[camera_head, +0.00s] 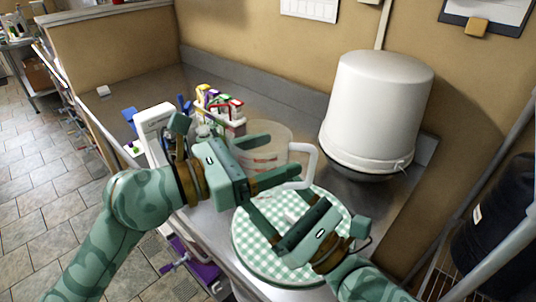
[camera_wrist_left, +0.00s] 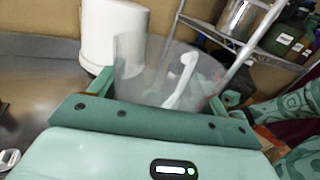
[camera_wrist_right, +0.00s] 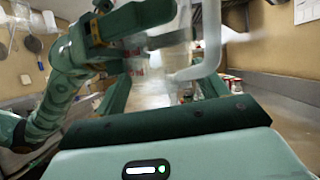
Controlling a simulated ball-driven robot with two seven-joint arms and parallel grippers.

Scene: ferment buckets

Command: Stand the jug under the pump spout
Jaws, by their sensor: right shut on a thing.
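The clear jug (camera_head: 266,150) has red markings and a white handle (camera_head: 305,165). It is upright above the counter, beyond both grippers, partly hidden by them. My left gripper (camera_head: 262,160) has its fingers spread around the jug's side; the left wrist view shows the clear wall (camera_wrist_left: 150,75) between them. My right gripper (camera_head: 285,205) is on the near side, shut on the jug; the right wrist view shows the handle (camera_wrist_right: 208,45) and the blurred body between its fingers. Whether the jug's base touches anything is hidden. I cannot make out a pump spout.
A round gingham-topped thing (camera_head: 258,258) lies below my right gripper. A large white bucket (camera_head: 375,110) stands upside down by the wall. A rack of coloured packets (camera_head: 220,105) and a white upright thing (camera_head: 153,122) stand behind my left gripper. The far-left counter (camera_head: 125,88) is mostly clear.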

